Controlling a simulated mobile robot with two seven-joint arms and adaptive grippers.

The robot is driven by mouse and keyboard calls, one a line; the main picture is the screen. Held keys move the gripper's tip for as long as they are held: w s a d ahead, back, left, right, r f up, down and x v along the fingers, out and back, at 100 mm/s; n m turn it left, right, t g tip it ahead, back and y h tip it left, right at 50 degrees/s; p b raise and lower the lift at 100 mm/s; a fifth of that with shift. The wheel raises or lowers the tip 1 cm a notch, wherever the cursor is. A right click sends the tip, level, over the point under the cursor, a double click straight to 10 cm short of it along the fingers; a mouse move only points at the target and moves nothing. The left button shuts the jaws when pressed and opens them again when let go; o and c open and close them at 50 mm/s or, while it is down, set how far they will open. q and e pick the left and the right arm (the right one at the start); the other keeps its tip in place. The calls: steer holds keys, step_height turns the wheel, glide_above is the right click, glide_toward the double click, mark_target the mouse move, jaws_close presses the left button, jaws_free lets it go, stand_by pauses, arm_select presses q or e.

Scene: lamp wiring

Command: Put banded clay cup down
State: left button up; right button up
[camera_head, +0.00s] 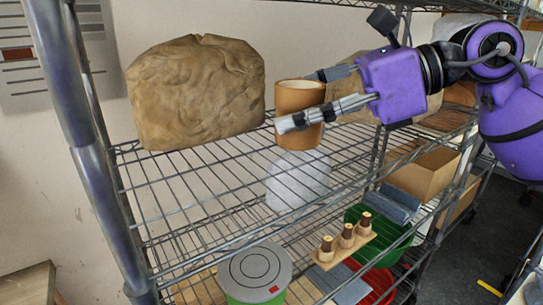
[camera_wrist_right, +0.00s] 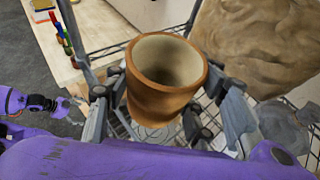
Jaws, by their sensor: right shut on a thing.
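The banded clay cup (camera_head: 300,98) is orange-brown with a pale inside and stands upright at the upper wire shelf (camera_head: 200,182). My right gripper (camera_head: 300,98) comes in from the right and is shut on the cup's sides, with its fingers around the body. In the right wrist view the cup (camera_wrist_right: 165,75) shows its open, empty mouth between the fingers. I cannot tell whether its base touches the wires. Part of my left arm, with what looks like its gripper (camera_wrist_right: 68,106), shows small at the left of the wrist view; its jaws are unclear.
A large brown rock-like lump (camera_head: 195,92) stands left of the cup on the same shelf; another lump (camera_head: 352,88) is behind the gripper. Bare wire lies in front. Below are a grey-lidded green tin (camera_head: 254,272) and a wooden strip with pegs (camera_head: 345,245). A metal post (camera_head: 75,120) stands at left.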

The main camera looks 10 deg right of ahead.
steer(key=w+f, duration=0.2)
steer(key=w+a+f, duration=0.1)
steer(key=w+f, duration=0.1)
steer(key=w+a+f, duration=0.1)
steer(key=w, duration=0.2)
steer(key=shift+w+f+p, duration=0.1)
steer(key=shift+f+p, duration=0.2)
steer(key=shift+f, duration=0.1)
steer(key=shift+w+f, duration=0.35)
steer(key=shift+f, duration=0.05)
steer(key=f, duration=0.3)
steer(key=shift+w+a+f, duration=0.15)
steer(key=shift+w, duration=0.15)
steer(key=shift+f, duration=0.25)
arm_select(q)
steer(key=shift+w+r, duration=0.5)
steer(key=shift+r, duration=0.2)
arm_select(e)
steer(key=shift+f, duration=0.25)
arm_select(q)
steer(key=shift+d+f, duration=0.1)
steer(key=shift+d, duration=0.05)
arm_select(e)
steer(key=o, duration=1.5)
